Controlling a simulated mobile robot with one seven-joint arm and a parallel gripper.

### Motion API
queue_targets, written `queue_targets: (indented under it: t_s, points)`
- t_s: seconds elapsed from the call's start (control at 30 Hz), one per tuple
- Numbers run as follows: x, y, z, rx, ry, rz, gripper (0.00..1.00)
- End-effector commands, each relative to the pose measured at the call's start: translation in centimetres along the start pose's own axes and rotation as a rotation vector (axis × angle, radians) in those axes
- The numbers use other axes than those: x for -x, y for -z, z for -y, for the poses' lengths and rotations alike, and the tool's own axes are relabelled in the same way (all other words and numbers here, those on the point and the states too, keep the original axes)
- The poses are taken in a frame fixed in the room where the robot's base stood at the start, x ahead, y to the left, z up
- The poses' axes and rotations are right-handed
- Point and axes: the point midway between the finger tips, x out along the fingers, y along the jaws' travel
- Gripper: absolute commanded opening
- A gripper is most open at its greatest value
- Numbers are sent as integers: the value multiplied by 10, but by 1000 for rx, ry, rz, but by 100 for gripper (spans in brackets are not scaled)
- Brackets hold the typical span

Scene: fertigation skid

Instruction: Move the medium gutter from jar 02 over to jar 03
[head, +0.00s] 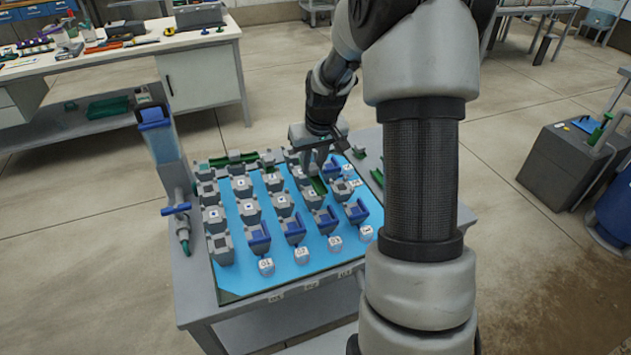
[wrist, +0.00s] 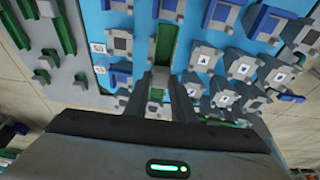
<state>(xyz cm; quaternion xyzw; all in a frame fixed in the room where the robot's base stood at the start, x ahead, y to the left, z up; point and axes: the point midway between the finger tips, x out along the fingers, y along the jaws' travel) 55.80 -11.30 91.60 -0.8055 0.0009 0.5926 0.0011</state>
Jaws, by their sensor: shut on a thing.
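My gripper (head: 312,168) is shut on a green gutter (head: 319,186) with grey ends, over the back right of the blue board (head: 273,279). In the wrist view the gutter (wrist: 166,42) points away from the fingers (wrist: 157,88), which close on its near grey end. I cannot tell whether the gutter is seated or held just above the board. Several small pale jars stand along the front edge, among them jar 02 (head: 301,255) and jar 03 (head: 335,243). Their numbers are small. Grey blocks and blue chutes form columns behind them.
A clear tank with a blue top (head: 155,120) and a blue-handled valve (head: 177,209) stand left of the board. Other green gutters (wrist: 65,27) lie on the grey strip beside it. Grey blocks (head: 283,204) crowd around my gripper.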

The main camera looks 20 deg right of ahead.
Motion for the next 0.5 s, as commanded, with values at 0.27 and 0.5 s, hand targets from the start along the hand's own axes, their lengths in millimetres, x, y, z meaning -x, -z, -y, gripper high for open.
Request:
queue_targets:
  t_s: [0.27, 0.5]
  points:
    - [-26, -8, 0, -1, 0, 1, 0]
    - [-48, -14, 0, 0, -1, -2, 0]
